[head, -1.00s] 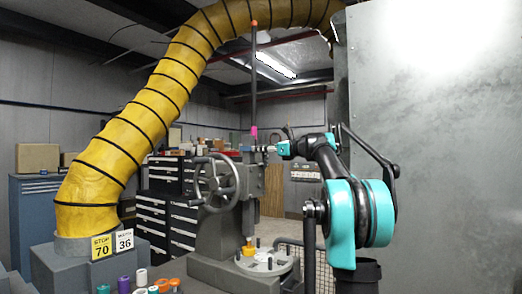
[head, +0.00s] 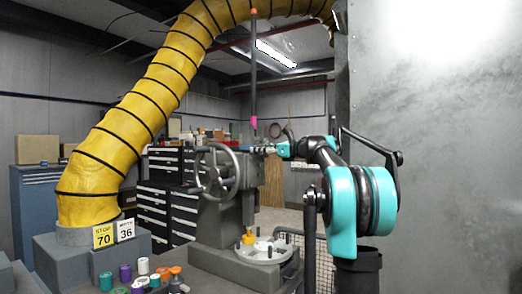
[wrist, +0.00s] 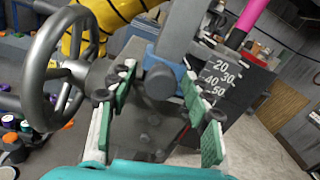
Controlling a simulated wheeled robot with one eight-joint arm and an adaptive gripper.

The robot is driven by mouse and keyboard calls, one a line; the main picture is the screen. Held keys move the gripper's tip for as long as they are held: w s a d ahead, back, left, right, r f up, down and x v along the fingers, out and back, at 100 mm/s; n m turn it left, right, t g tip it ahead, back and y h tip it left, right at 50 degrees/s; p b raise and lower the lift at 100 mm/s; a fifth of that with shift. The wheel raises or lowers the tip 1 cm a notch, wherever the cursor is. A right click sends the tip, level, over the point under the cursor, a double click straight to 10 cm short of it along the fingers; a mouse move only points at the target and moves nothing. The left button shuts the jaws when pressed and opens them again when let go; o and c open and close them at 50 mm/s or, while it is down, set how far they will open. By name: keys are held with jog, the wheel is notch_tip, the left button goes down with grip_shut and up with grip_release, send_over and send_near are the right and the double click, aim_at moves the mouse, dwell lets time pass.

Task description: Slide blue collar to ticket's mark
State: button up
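The blue collar (wrist: 164,66) sits around a grey bar on the machine in the wrist view, with a round grey knob on its near side. My gripper (wrist: 160,80) is open, its green-padded fingers on either side of the collar. A gap shows on the left; whether the right fingertip touches is unclear. In the head view my gripper (head: 267,149) is at the machine's upper part. The ticket (head: 103,236) reads STOP 70; another ticket (head: 124,230) beside it reads 36.
A handwheel (head: 216,170) stands left of my gripper, large in the wrist view. A pink-marked rod (head: 254,122) rises behind. Below are a round table (head: 262,254) with a yellow piece and several coloured caps (head: 140,266). A big grey panel (head: 440,130) fills the right.

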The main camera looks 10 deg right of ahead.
jog(key=v, duration=1.2)
dwell(0.3)
